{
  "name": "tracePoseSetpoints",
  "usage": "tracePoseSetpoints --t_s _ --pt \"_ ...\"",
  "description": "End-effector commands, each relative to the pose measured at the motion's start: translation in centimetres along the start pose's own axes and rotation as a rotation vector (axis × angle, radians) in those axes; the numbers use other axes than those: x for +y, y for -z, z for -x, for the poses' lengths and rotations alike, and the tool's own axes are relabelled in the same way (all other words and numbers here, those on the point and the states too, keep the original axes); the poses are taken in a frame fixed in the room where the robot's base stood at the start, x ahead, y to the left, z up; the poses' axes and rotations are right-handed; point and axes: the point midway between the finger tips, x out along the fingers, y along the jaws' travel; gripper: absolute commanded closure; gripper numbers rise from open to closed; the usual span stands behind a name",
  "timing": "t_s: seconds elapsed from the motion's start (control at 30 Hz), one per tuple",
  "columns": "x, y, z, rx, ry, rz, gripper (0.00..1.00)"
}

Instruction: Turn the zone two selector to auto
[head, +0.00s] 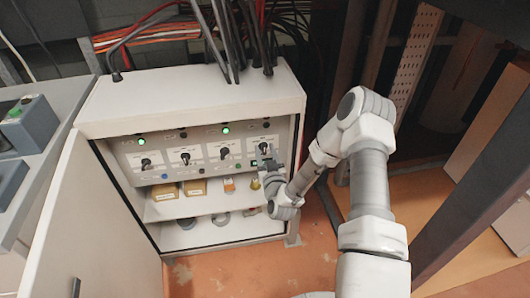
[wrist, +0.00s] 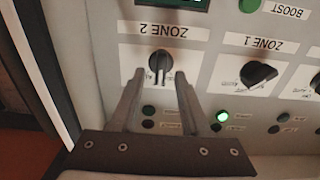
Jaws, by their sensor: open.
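The zone two selector (wrist: 160,64) is a black knob under an upside-down "ZONE 2" label in the wrist view. Its pale mark lies close to vertical in that view; its position labels are too small or hidden to read. My gripper (wrist: 159,76) is open, with one fingertip at each side of the knob's lower part. I cannot tell whether they touch it. In the head view my gripper (head: 268,162) is at the right end of the panel, by the rightmost knob (head: 264,148).
The zone one selector (wrist: 259,74) is to the right in the wrist view. The cabinet (head: 190,103) holds the panel above shelves with small boxes (head: 195,187). Its open door (head: 98,215) stands at the left. Cables (head: 222,40) rise from its top.

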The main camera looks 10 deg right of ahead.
Motion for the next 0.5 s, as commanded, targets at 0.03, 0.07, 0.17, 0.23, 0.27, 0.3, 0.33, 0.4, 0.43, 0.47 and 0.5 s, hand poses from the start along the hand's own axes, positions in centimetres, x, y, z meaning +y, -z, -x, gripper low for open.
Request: tracePoseSetpoints --t_s 0.03,0.07,0.17,0.23,0.27,0.3,0.33,0.4,0.43,0.47,0.5 --pt "0.02 0.00 -0.22 0.001 -0.001 0.000 0.54" --pt "0.02 0.02 -0.29 0.001 -0.001 0.000 0.54" --pt "0.02 0.04 -0.38 0.000 -0.001 0.000 0.54" --pt "0.02 0.05 -0.37 0.000 -0.001 0.000 0.54" --pt "0.01 0.04 -0.37 0.000 -0.001 0.000 0.54" --pt "0.01 0.04 -0.36 0.000 -0.001 0.000 0.54" --pt "0.01 0.04 -0.36 0.000 -0.001 0.000 0.56" --pt "0.01 0.03 -0.35 0.000 0.000 0.000 0.68" --pt "0.01 0.03 -0.35 0.000 0.000 0.000 0.74" --pt "0.01 0.03 -0.34 0.000 0.000 0.000 0.79" --pt "0.01 0.02 -0.34 0.000 0.000 0.000 0.86"
